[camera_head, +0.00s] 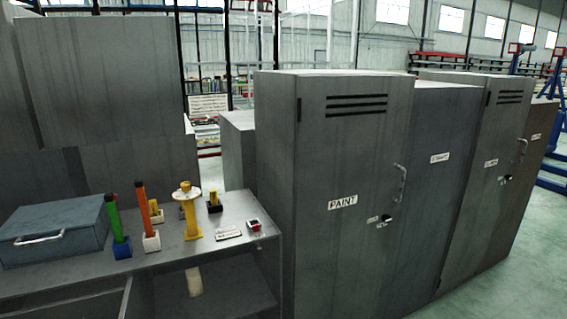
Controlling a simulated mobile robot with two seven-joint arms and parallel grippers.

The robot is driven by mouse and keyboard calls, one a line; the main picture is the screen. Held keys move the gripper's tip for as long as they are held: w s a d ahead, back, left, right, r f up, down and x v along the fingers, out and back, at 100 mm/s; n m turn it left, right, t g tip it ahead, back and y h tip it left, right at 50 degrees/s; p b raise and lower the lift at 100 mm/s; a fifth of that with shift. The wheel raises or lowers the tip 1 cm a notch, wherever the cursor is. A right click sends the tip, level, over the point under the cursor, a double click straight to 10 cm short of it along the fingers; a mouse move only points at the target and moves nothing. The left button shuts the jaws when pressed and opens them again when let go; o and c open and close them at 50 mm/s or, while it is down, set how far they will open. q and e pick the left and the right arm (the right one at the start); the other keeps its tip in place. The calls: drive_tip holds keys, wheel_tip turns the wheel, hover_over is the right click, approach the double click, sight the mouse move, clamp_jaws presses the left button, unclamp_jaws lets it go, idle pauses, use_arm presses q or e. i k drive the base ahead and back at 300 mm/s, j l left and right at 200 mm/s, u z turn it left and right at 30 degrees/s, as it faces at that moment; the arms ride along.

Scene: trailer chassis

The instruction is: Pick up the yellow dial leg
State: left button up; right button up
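A yellow leg-like piece with a pale round disc near its top (188,212) stands upright on the grey workbench, and looks like the yellow dial leg. It stands between an orange stick in a white base on its left and a small yellow-and-black object on its right. Neither of my grippers is in view, and nothing touches the yellow piece.
The workbench (258,214) also holds a blue-grey case (55,232), a green stick in a blue base (116,228), the orange stick (145,210), the yellow-and-black object (213,202), a white label (229,234) and a small red-and-white item (254,226). Tall grey cabinets (335,155) stand close on the right.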

sight(193, 232)
drive_tip(key=j+z, duration=0.1)
drive_tip(key=j, duration=0.35)
drive_tip(key=k+j+z, duration=0.1)
drive_tip(key=j, duration=0.3)
drive_tip(key=k+j+z, duration=0.1)
drive_tip(key=j, duration=0.3)
drive_tip(key=k+j+z, duration=0.1)
drive_tip(key=j, duration=0.35)
drive_tip(key=k+j+z, duration=0.1)
drive_tip(key=j, duration=0.3)
drive_tip(key=k+j+z, duration=0.1)
drive_tip(key=j, duration=0.25)
drive_tip(key=k+j+z, duration=0.1)
drive_tip(key=j, duration=0.3)
drive_tip(key=k, duration=0.1)
